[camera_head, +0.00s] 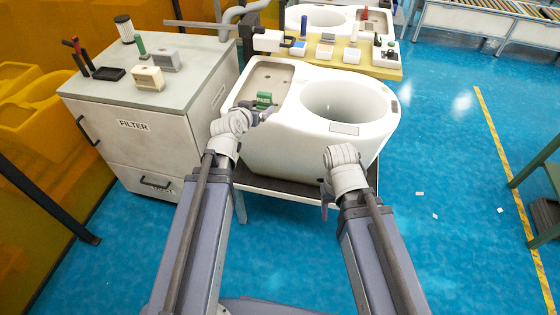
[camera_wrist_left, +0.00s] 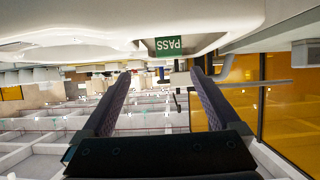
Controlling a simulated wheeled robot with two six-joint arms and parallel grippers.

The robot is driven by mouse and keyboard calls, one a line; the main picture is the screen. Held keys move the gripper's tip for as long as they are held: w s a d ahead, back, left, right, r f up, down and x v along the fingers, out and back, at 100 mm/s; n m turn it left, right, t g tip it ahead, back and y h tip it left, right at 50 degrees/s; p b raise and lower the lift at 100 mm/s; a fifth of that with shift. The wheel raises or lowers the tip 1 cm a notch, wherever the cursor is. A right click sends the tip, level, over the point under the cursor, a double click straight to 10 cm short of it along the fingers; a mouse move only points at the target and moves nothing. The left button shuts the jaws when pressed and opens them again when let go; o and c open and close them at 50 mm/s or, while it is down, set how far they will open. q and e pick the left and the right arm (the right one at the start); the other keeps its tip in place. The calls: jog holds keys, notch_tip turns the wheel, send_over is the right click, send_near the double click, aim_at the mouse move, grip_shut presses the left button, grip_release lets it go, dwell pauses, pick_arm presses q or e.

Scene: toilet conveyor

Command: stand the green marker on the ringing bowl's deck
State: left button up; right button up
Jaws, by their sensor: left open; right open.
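The green marker (camera_head: 264,99), lettered PASS, stands on the deck (camera_head: 266,78) of the near white bowl (camera_head: 345,103), near the deck's front edge. In the left wrist view, which is upside down, the marker (camera_wrist_left: 168,46) shows upright against the white deck, beyond the fingertips. My left gripper (camera_head: 266,114) is open and empty, just in front of the marker and apart from it. My right gripper (camera_head: 325,205) is open, low in front of the bowl, with its fingers mostly hidden by the wrist.
A grey FILTER cabinet (camera_head: 150,125) stands left, with small tools and blocks on top. Behind the near bowl, a yellow board (camera_head: 370,70) holds several small items, and a second white bowl (camera_head: 318,16) stands beyond. Blue floor (camera_head: 450,140) is open at right.

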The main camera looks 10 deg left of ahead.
pick_arm(q)
jog(key=s+d+f+m+g+h, duration=0.1)
jog(key=s+d+f+g, duration=0.15)
jog(key=d, duration=0.25)
jog(key=s+d+f+m+g, duration=0.1)
jog(key=s+d+f+g, duration=0.1)
jog(key=d+f, duration=0.15)
jog(key=s+d+f+g+y, duration=0.1)
jog(key=s+d+f+g, duration=0.1)
jog(key=s, duration=0.4)
jog(key=s+d+f+g+y, duration=0.1)
jog(key=s+d+f+g, duration=0.1)
jog(key=s, duration=0.5)
jog(key=s+d+f+m+g+y, duration=0.1)
jog(key=s+d+f+g, duration=0.1)
jog(key=s+g, duration=0.3)
jog(key=shift+s+d+f, duration=0.25)
jog(key=shift+s+d, duration=0.5)
jog(key=shift+d, duration=0.05)
notch_tip(320, 180, up, 7)
jog(key=p, duration=0.7)
jog(key=shift+r, duration=0.2)
